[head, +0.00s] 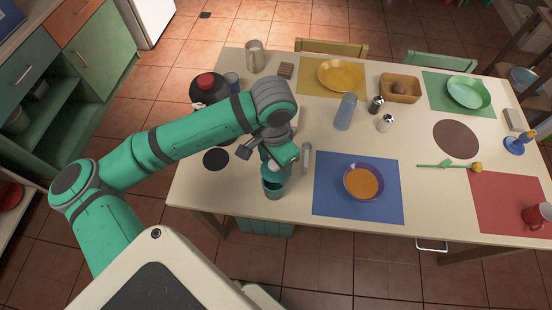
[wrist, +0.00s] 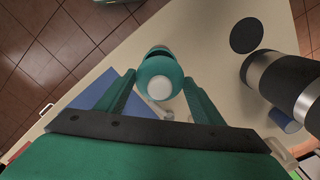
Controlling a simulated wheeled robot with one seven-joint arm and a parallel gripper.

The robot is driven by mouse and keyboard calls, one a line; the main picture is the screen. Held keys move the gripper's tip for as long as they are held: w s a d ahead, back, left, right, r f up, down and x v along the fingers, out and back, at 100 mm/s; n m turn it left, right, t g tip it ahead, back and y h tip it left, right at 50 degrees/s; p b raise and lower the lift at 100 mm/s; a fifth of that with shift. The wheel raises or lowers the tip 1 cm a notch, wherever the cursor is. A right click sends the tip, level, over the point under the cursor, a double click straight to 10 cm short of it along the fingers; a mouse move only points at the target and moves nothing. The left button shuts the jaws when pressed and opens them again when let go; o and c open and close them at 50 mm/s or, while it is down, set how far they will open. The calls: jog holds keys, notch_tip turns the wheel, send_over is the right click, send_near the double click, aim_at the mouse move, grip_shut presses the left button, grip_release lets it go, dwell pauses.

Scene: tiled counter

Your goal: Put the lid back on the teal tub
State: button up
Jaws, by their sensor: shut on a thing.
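The teal tub (head: 273,188) stands near the table's front edge, left of the blue placemat. My gripper (head: 279,164) is above it, pointing down. The teal lid (head: 267,171) is between my fingers, right over the tub's mouth, and looks tilted in the head view. In the wrist view the round lid (wrist: 152,72) with its pale knob (wrist: 160,87) shows between the two fingers (wrist: 160,98). The tub is mostly hidden behind the lid there. I cannot tell whether the lid touches the rim.
A blue placemat (head: 329,207) with a purple bowl (head: 349,193) of orange food lies to the right. A slim grey utensil (head: 306,158) is close by. A black round mat (head: 216,159) lies to the left, and a blue cylinder (head: 346,112) stands behind.

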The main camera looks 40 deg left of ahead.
jog(key=shift+f, duration=2.55)
jog(key=shift+s, duration=0.25)
jog(key=shift+w, duration=0.1)
jog(key=shift+f, duration=0.2)
dwell(0.5)
